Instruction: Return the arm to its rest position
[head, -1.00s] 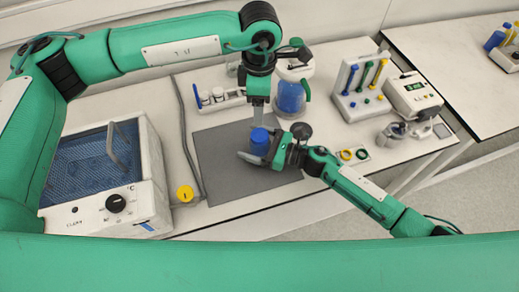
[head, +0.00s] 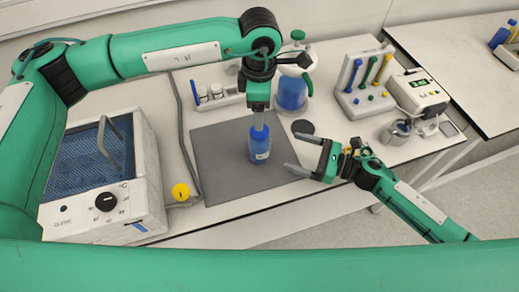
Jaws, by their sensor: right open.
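My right gripper (head: 301,154) is open and empty, with its fingers pointing left, over the right edge of the grey mat (head: 225,180). A clear gap separates it from the blue vessel (head: 260,150). The vessel stands upright on the mat. My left arm comes in from the upper left and bends down, and my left gripper (head: 259,119) points down at the vessel's top. Its fingers overlap the top of the vessel in this view, so I cannot tell whether they grip it.
A blue-windowed bath with a black knob (head: 106,202) stands left, with a yellow cap (head: 181,192) beside it. A blue-filled jug (head: 292,92), a rack (head: 361,84) and a digital instrument (head: 417,92) stand behind. A black disc (head: 303,127) lies near my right gripper.

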